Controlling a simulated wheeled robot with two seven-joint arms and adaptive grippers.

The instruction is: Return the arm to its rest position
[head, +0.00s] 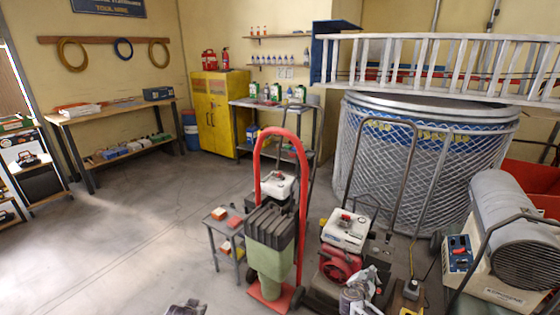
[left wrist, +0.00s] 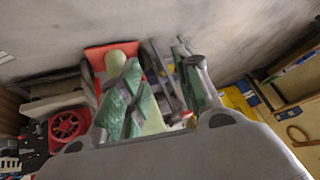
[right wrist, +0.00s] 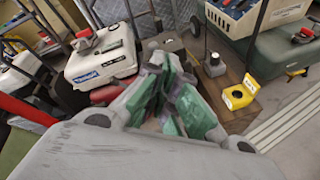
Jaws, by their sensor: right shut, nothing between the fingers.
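My left gripper (head: 185,308) shows only as a grey tip at the bottom edge of the head view, over bare floor. In the left wrist view its two green-padded fingers (left wrist: 158,75) stand apart with nothing held between them. My right gripper (head: 362,292) is low in the head view, in front of the machine with the red engine (head: 338,265). In the right wrist view its green-padded fingers (right wrist: 165,78) are together and hold nothing. Most of both arms is out of view.
A red hand truck (head: 304,200) carrying a green machine stands between my grippers. A small grey table (head: 226,245) is beside it. A grey heater (head: 508,230) is at right, and a mesh-sided tank (head: 400,165) behind. The floor (head: 110,250) at left is clear.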

